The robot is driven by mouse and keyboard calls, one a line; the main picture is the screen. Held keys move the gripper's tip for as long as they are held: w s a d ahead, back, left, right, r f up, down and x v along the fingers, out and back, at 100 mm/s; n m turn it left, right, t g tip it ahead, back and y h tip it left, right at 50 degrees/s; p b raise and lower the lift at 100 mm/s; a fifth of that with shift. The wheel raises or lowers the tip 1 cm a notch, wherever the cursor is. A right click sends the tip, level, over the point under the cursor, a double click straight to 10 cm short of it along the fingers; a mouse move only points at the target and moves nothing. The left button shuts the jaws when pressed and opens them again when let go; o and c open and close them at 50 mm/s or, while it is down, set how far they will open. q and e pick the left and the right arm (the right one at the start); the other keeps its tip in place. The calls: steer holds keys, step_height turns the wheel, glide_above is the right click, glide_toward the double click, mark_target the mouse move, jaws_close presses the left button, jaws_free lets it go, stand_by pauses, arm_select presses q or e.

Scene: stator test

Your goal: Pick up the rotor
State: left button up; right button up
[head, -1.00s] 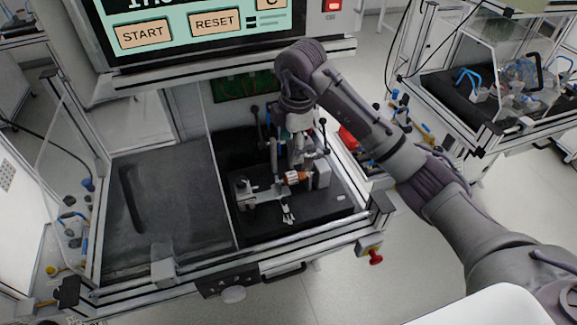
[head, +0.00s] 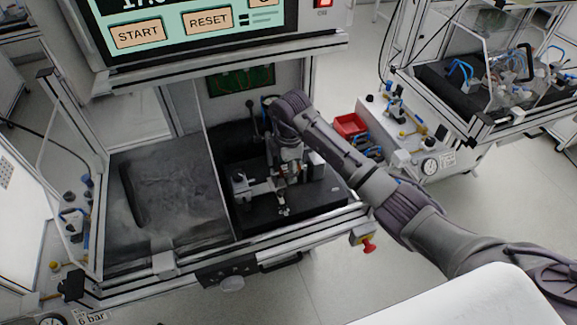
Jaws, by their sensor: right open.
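The rotor, with its copper-coloured windings, was visible in the test fixture (head: 240,184) a second ago. Now it is mostly hidden behind my right gripper, and I cannot make out its outline clearly. My right gripper (head: 288,172) is open and points down over the fixture at the rotor's place. I cannot tell whether its fingers touch the rotor. My left gripper is not in view.
The fixture stands on a black base plate (head: 315,210) inside the framed station. A dark panel (head: 165,205) lies to its left. A screen (head: 185,25) with START and RESET hangs above. A red bin (head: 350,124) and a second station (head: 470,90) are at the right.

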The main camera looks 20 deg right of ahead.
steer(key=shift+f, duration=0.45)
steer(key=shift+c, duration=0.3)
jaws_close()
steer(key=shift+w+r, duration=0.1)
steer(key=shift+r, duration=0.05)
step_height(320, 180, up, 4)
steer(key=shift+b, duration=1)
steer(key=s+d+r, duration=0.6)
steer(key=s+r, duration=0.1)
steer(key=s, duration=0.2)
steer(key=shift+s+d+b, duration=0.3)
steer(key=shift+s+b, duration=0.05)
steer(key=shift+s, duration=0.05)
